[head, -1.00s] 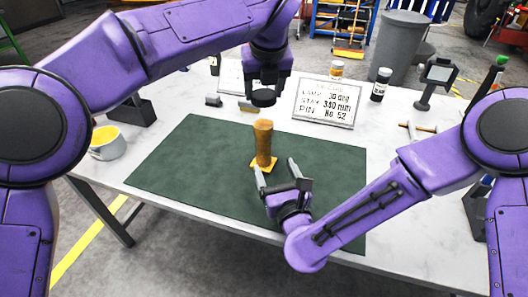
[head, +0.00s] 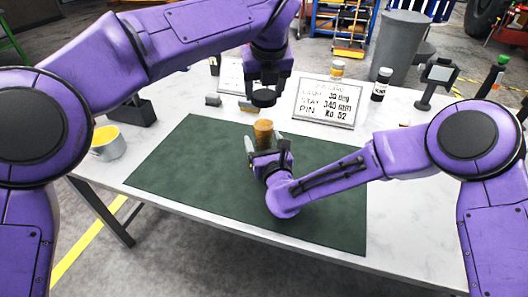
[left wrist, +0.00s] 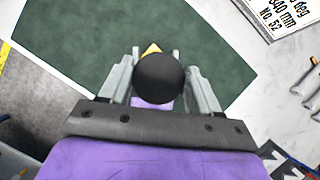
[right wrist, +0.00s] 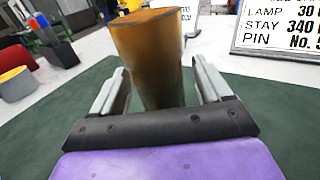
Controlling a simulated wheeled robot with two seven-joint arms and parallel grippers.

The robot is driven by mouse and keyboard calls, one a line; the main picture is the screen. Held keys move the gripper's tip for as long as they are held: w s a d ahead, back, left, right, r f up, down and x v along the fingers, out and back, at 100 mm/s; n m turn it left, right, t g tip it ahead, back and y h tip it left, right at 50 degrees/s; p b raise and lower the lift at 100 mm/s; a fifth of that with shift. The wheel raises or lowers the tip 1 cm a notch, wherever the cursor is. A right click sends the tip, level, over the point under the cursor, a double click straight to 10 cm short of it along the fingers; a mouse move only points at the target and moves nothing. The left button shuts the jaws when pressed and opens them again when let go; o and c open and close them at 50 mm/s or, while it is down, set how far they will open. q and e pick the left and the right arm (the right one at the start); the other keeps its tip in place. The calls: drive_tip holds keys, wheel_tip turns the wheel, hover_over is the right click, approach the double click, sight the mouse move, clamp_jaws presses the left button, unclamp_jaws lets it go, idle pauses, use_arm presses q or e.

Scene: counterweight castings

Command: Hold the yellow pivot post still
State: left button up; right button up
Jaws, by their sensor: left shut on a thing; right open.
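The pivot post (head: 263,127) is a worn orange-yellow cylinder standing upright on the green mat. My right gripper (head: 266,148) is open at its lower part, and hides its foot in the head view. In the right wrist view the post (right wrist: 150,60) stands between the two open fingers, with a gap on each side. My left gripper (head: 264,86) is shut on a round black piece (left wrist: 158,78), held above and apart from the post's top.
The green mat (head: 180,165) covers the middle of the white table (head: 400,215). A card (head: 327,101) reading "STAY 340 mm" stands behind the post.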

clamp_jaws()
use_arm(q)
hover_over(263, 122)
drive_tip(key=shift+s+f, duration=0.25)
drive_tip(key=shift+f, duration=1)
drive_tip(key=shift+s+f, duration=0.2)
drive_tip(key=shift+f, duration=1.05)
drive_tip(key=shift+f, duration=0.1)
drive_tip(key=shift+f, duration=0.75)
drive_tip(key=shift+f, duration=0.6)
